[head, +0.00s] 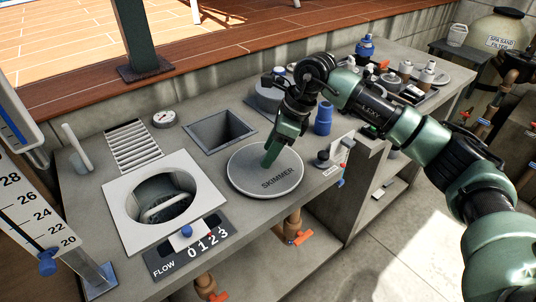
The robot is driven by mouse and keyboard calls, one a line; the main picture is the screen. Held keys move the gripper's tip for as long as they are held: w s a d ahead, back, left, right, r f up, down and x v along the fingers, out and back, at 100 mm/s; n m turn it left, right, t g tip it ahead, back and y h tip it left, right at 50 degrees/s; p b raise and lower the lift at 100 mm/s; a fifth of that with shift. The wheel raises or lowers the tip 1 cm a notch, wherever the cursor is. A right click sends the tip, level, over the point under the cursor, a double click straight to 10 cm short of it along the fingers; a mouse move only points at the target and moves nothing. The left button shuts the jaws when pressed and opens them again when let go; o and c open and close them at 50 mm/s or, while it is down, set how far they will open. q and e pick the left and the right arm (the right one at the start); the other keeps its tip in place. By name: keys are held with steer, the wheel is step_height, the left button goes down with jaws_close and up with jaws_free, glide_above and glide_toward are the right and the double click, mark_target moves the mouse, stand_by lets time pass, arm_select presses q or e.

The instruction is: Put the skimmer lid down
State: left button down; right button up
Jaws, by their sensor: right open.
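The skimmer lid (256,178), a round grey disc marked SKIMMER, lies flat on the grey counter. My right gripper (270,163) is over the lid with its green fingers pointing down at the lid's upper middle. It is open; the fingers hide part of the lid, and I cannot tell whether they touch it. The open skimmer well (190,181), a round hole in a pale square plate with a basket inside, is to the left of the lid. My left gripper is not in view.
A square opening (219,131) is behind the lid. A blue bottle (323,118) stands to its right and a flow scale (187,248) lies in front of the well. A slotted grate (134,146) and a round gauge (164,118) are at the back left.

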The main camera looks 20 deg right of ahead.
steer(key=v, duration=1)
steer(key=shift+r+b, duration=0.15)
steer(key=shift+b, duration=0.25)
steer(key=shift+s+d, duration=0.1)
steer(key=shift+s, duration=0.05)
